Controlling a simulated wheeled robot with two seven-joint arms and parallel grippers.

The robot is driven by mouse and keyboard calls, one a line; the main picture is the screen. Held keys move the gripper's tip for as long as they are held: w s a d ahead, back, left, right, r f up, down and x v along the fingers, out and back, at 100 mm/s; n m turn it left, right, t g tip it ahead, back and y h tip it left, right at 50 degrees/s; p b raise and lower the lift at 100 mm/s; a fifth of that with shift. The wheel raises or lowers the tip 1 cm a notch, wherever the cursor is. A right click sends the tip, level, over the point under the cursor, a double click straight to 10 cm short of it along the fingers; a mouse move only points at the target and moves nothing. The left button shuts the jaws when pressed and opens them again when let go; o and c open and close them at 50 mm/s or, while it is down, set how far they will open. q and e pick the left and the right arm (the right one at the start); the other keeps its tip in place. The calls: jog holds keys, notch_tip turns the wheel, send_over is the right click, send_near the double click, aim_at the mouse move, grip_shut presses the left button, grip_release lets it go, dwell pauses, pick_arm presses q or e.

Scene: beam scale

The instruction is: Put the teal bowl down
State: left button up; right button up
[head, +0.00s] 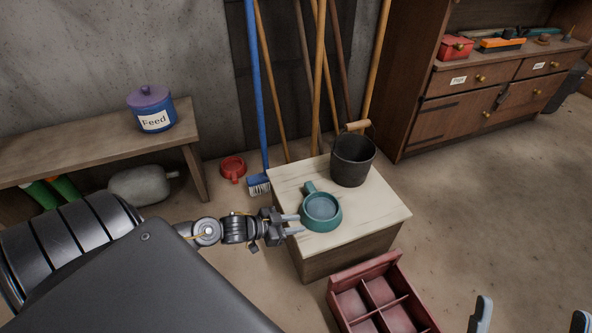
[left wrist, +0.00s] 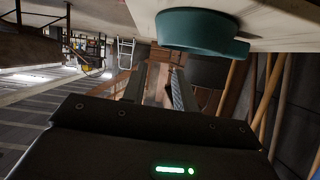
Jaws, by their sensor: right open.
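The teal bowl (head: 321,207), round with a stubby handle toward the back left, stands upright on the pale top of a wooden box (head: 385,218). The bowl also shows in the left wrist view (left wrist: 198,31), at the top and off to one side of the fingers. My left gripper (head: 291,224) is just left of the bowl, its two fingers apart with nothing between them. The fingers also show apart in the left wrist view (left wrist: 155,88). My right gripper (head: 531,318) is open and empty at the bottom right edge of the head view.
A black bucket (head: 353,160) with a wooden grip stands behind the bowl on the box top. A red divided crate (head: 376,300) is in front of the box. A red bowl (head: 232,168) and a blue broom (head: 258,184) are behind left. The box top's front right is clear.

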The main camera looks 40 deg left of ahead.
pick_arm(q)
jog(key=s+d+r+m+t+h, duration=0.1)
jog(key=s+d+r+t+h, duration=0.1)
jog(key=d+r, duration=0.5)
jog(key=s+d+r+t+h, duration=0.1)
jog(key=s+d+r+h, duration=0.15)
jog(key=d+r, duration=0.5)
jog(key=s+d+r+n+t, duration=0.1)
jog(key=s+d+r+t, duration=0.1)
jog(key=r, duration=0.8)
jog(key=s+d+r+n+t, duration=0.1)
jog(key=s+d+r+t, duration=0.2)
jog(key=r, duration=0.7)
jog(key=s+t, duration=0.2)
jog(key=t, duration=0.2)
jog(key=shift+s+r, duration=0.2)
jog(key=shift+r, duration=0.1)
jog(key=shift+d+h, duration=0.1)
jog(key=shift+h, duration=0.15)
